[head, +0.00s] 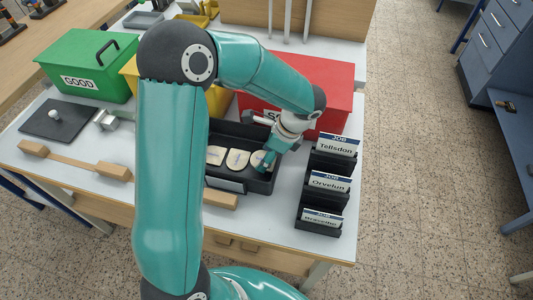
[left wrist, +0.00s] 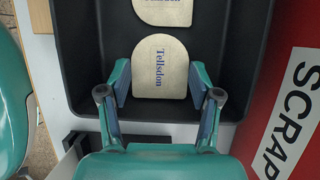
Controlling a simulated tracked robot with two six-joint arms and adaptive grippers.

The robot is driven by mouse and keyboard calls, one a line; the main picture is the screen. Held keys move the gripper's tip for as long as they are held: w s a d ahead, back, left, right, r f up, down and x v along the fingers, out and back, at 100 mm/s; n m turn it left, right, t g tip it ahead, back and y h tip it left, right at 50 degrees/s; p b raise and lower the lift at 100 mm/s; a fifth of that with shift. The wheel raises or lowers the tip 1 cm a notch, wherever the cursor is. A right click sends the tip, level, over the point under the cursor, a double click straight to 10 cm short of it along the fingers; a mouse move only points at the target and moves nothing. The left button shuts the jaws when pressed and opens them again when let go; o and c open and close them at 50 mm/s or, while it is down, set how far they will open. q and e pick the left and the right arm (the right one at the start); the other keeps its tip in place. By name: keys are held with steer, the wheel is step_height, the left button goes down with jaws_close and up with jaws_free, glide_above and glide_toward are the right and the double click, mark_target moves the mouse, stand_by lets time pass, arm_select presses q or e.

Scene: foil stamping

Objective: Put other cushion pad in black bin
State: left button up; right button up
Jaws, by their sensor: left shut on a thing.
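The black bin (head: 232,130) stands in the middle of the table, and its dark inside also shows in the left wrist view (left wrist: 82,60). Pale rounded cushion pads lie in it in a row: a left pad (head: 215,155), a middle pad (head: 237,158) and a right pad (head: 258,159). My left gripper (head: 264,162) is down inside the bin at the right pad. In the left wrist view my left gripper (left wrist: 160,88) is shut on this pad (left wrist: 160,60), marked "Tellsdon", with one finger at each side. Another pad (left wrist: 164,10) lies just beyond it, apart. My right gripper is not in view.
A red SCRAP box (head: 320,85) stands close behind the bin. A black job-card rack (head: 325,185) is to its right. A green GOOD box (head: 88,62) and a yellow box (head: 130,70) stand at the left. A dark plate with a knob (head: 57,122) lies at far left.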

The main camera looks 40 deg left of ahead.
arm_select(q)
steer(key=o, duration=0.8)
steer(key=shift+o, duration=0.2)
step_height(320, 180, up, 10)
steer(key=p, duration=0.8)
